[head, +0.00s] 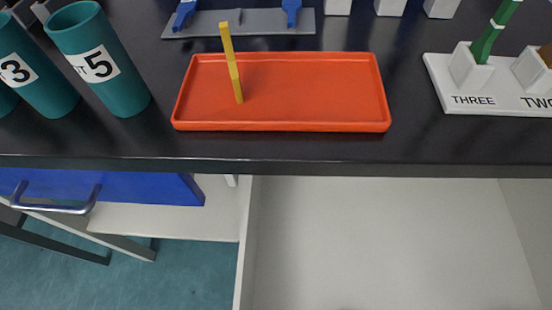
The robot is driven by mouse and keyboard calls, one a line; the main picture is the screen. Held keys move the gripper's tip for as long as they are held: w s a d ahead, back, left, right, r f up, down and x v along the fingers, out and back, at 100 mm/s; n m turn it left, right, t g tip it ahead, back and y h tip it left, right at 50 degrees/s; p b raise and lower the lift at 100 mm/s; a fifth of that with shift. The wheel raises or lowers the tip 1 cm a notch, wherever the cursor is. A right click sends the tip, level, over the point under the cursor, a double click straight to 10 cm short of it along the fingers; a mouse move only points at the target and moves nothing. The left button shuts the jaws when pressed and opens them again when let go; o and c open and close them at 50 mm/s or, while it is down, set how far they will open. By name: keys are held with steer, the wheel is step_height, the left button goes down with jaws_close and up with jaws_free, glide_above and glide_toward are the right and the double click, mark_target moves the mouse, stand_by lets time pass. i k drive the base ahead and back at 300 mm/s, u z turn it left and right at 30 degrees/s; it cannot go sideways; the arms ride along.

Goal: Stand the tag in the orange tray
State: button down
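The orange tray (320,126) lies flat on the black bench top, near its front edge. A thin yellow strip (229,52), the only thing here that looks like the tag, stands on end in the left part of the tray. Its lower end appears to rest on the tray floor, its upper part rises above the rim, and nothing holds it. It looks about upright, leaning slightly left in the picture. The rest of the tray is empty. My gripper does not show clearly in the head view.
Teal cups, one marked 5 (97,65), stand at the left. A grey rack with blue clips (240,21) lies behind the tray. A white holder marked THREE (473,99) stands at the right with a green piece. An open drawer (370,240) is below the bench edge.

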mark_target(350, 91)
steer(key=u, duration=0.55)
steer(key=k, duration=1.3)
steer(key=u, duration=0.2)
steer(key=i, duration=0.85)
steer(key=z, duration=1.05)
steer(key=i, duration=1.45)
steer(key=u, duration=0.25)
